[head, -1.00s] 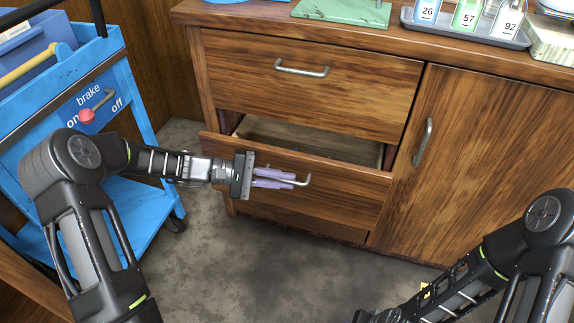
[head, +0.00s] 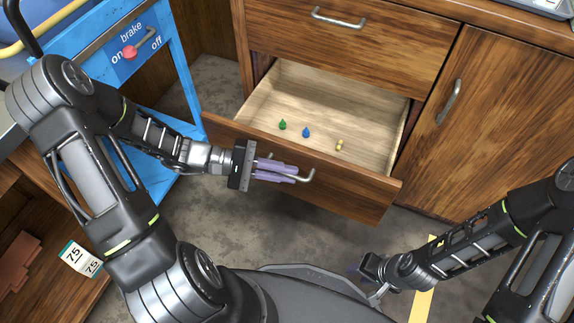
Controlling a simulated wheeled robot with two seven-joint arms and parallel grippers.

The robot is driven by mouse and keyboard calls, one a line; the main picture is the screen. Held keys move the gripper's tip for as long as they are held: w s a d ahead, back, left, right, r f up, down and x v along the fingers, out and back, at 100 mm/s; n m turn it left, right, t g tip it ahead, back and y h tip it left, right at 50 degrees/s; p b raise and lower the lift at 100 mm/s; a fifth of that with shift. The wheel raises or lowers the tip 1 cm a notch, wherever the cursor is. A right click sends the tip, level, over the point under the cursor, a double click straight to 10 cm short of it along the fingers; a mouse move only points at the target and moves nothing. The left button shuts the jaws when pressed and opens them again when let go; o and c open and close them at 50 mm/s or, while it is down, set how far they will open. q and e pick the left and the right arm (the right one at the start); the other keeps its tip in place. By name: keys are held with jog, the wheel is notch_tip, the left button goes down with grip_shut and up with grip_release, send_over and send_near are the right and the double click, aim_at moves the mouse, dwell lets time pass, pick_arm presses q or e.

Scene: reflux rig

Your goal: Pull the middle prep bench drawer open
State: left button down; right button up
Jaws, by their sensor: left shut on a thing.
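The middle drawer (head: 345,188) of the wooden prep bench stands well out from the cabinet, its pale interior exposed. Its metal bar handle (head: 311,175) is on the front panel, partly hidden by my fingers. My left gripper (head: 289,173), with purple fingers, is shut on this handle from the left. My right gripper (head: 357,271) is low in the picture, apart from the drawer; its fingers are mostly hidden, so I cannot tell its opening.
Small green (head: 283,125), blue (head: 306,132) and yellow (head: 340,145) items lie in the drawer. The top drawer (head: 345,42) and right cabinet door (head: 500,120) are closed. A blue cart (head: 178,60) with a brake lever stands left. Grey floor (head: 215,215) lies below the drawer.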

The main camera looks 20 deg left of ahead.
pick_arm(q)
jog(key=c, duration=1.5)
grip_release()
jog(key=shift+a, duration=0.1)
jog(key=p+v, duration=0.1)
jog(key=v, duration=0.6)
jog(key=shift+s+a+r+p, duration=0.1)
jog(key=shift+a+p, duration=0.2)
jog(key=shift+p, duration=0.05)
